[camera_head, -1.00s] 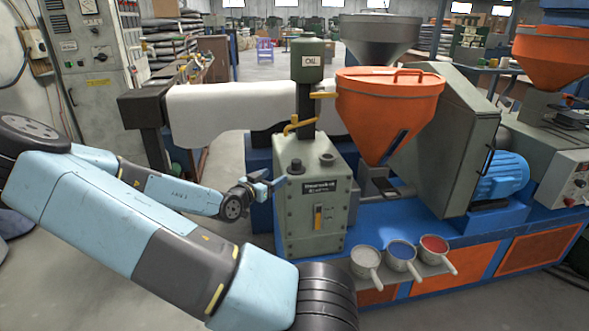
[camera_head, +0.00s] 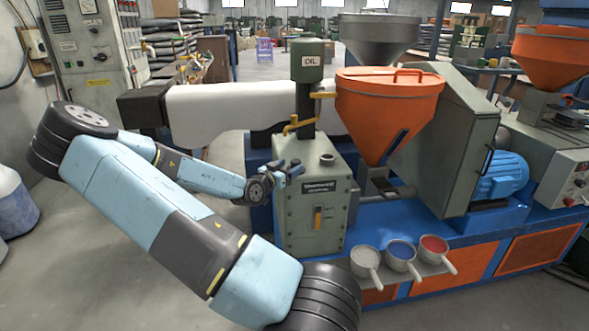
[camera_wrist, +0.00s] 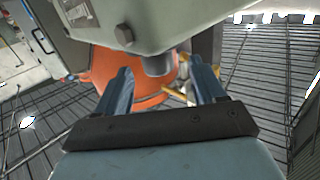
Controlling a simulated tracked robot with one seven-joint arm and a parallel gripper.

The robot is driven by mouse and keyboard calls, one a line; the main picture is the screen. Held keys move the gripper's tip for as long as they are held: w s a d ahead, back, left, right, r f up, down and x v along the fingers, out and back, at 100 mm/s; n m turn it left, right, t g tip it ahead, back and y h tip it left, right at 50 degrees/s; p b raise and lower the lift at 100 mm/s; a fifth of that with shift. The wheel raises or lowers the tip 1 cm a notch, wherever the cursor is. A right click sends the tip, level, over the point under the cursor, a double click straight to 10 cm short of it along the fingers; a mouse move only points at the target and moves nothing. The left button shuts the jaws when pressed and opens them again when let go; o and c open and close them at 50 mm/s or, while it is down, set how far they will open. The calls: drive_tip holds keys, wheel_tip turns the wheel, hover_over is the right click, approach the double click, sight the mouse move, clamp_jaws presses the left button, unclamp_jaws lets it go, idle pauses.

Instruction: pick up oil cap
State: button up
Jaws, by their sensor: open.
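The grey-green gearbox (camera_head: 312,205) stands in front of the orange hopper. A short dark round cap (camera_head: 327,158) sits on its top right; a second cap at its top left is now hidden behind my gripper. My gripper (camera_head: 289,167) is open at the box's upper left edge. In the wrist view the scene is upside down, and a grey cylinder (camera_wrist: 158,64) sticks out from the box between my spread fingers (camera_wrist: 161,72). It is apart from both fingers. I cannot tell which of the two caps it is.
The orange hopper (camera_head: 385,110) stands to the right. Several ladle-like pans (camera_head: 400,250) rest on a ledge at lower right.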

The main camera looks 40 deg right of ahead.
sight(292, 165)
drive_tip(key=shift+x, duration=2.35)
drive_tip(key=c, duration=1.1)
